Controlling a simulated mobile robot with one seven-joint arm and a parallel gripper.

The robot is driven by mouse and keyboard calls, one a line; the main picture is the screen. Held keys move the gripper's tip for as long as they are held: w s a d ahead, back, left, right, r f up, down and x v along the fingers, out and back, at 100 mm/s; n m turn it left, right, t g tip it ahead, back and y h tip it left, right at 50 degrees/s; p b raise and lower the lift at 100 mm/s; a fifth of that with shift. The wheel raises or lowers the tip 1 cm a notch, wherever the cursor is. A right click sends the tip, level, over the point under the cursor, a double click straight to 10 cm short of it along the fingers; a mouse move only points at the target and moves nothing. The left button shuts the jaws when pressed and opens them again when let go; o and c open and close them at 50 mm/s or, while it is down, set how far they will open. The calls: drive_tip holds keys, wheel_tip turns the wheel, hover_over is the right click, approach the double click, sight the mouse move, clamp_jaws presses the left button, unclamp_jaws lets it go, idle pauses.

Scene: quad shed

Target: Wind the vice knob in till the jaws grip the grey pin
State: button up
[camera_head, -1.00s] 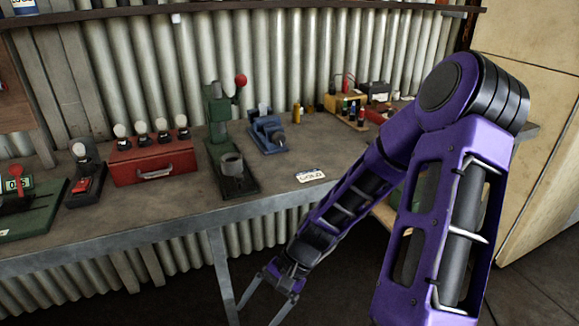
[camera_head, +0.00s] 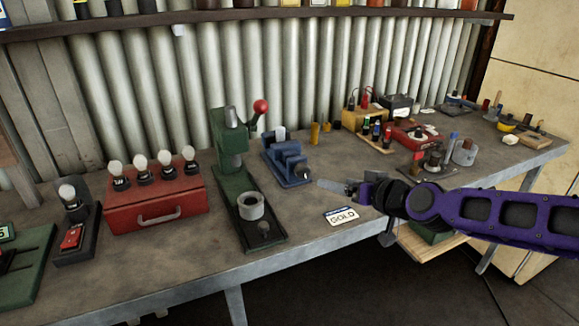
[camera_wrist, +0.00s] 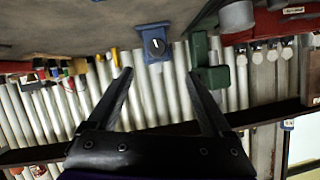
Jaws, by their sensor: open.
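The blue vice (camera_head: 287,165) stands on the workbench, right of the green press. In the wrist view, which is upside down, its dark round knob (camera_wrist: 155,46) with a white mark faces me from the vice's blue end (camera_wrist: 154,34). A pale upright piece (camera_head: 279,134) shows at the far part of the vice; I cannot tell whether it is the grey pin. The jaw gap is not clear. My gripper (camera_wrist: 160,72) is open and empty, its two fingers spread either side of the knob's line but short of it. In the head view it is right of the vice, above the bench.
The green press (camera_head: 235,170) with a red-balled lever stands close left of the vice. A GOLD card (camera_head: 341,215) lies below my gripper. A red box (camera_head: 157,198) with bulbs is further left; small bottles and a wooden rack (camera_head: 366,118) are right of the vice.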

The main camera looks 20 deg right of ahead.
sight(305, 172)
drive_tip(key=b+x, duration=0.1)
drive_tip(key=x, duration=0.4)
drive_tip(key=b+x, duration=0.2)
drive_tip(key=x, duration=0.4)
drive_tip(key=d+b+x, duration=0.1)
drive_tip(key=b+x, duration=0.1)
drive_tip(key=x, duration=0.4)
drive_tip(key=shift+w+r, duration=0.1)
drive_tip(key=shift+w, duration=0.15)
clamp_jaws()
